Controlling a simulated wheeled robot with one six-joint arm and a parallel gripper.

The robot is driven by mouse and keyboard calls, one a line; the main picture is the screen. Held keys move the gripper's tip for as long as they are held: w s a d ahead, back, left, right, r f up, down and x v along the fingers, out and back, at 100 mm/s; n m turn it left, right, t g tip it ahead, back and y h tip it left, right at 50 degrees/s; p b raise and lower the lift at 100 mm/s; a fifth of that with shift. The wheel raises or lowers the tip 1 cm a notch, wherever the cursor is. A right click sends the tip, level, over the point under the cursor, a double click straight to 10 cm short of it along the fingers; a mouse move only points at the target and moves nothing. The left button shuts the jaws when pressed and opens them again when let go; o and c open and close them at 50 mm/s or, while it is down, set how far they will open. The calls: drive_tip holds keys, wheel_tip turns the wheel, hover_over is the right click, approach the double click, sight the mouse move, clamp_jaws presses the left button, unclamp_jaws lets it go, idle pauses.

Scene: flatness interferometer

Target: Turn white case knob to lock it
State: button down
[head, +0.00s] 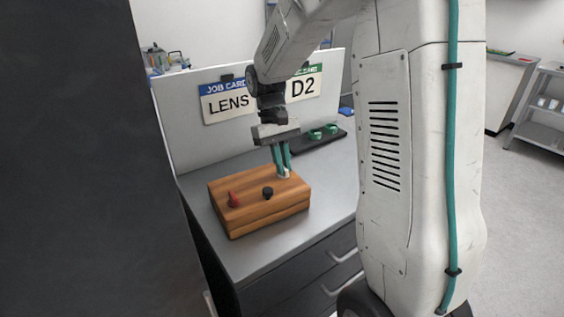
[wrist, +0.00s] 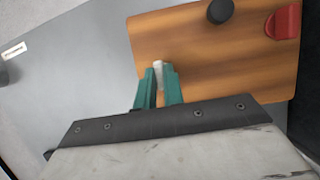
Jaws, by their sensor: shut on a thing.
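The wooden case (head: 258,210) sits on the grey bench top. Three knobs stand on its lid: a red one (head: 233,200) at the left, a black one (head: 268,193) in the middle and the white knob (head: 285,173) at the right. My gripper (head: 282,170) points down over the case, with its teal fingers shut on the white knob. In the wrist view the white knob (wrist: 158,72) shows between the fingertips, near the case's edge. The fingers hide part of it, and I cannot tell its turn angle. The black knob (wrist: 220,11) and the red knob (wrist: 284,22) stand apart from the gripper.
A black tray (head: 314,140) with green ring-like parts lies behind the case. A white panel with job cards (head: 228,101) reading LENS and D2 stands at the back. Drawers (head: 318,272) are under the bench. Bare bench top (head: 215,169) lies behind the case.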

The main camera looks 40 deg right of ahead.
drive_tip(key=c, duration=1.5)
unclamp_jaws()
drive_tip(key=shift+r, duration=0.1)
drive_tip(key=v, duration=0.7)
drive_tip(key=shift+r, duration=0.3)
drive_tip(key=shift+w, duration=0.2)
drive_tip(key=s, duration=0.1)
drive_tip(key=s+a+f, duration=0.1)
drive_tip(key=shift+s+f, duration=0.3)
drive_tip(key=shift+s, duration=0.05)
drive_tip(key=s+a+r+t, duration=0.1)
drive_tip(key=s+a+t, duration=0.1)
drive_tip(key=s, duration=0.5)
drive_tip(key=s+a+r+t, duration=0.1)
drive_tip(key=s+a, duration=0.3)
drive_tip(key=s, duration=0.4)
drive_tip(key=s+a+r+t, duration=0.1)
drive_tip(key=s+a+t, duration=0.2)
drive_tip(key=s, duration=0.4)
drive_tip(key=shift+s+r+n, duration=0.35)
drive_tip(key=shift+s+n, duration=0.05)
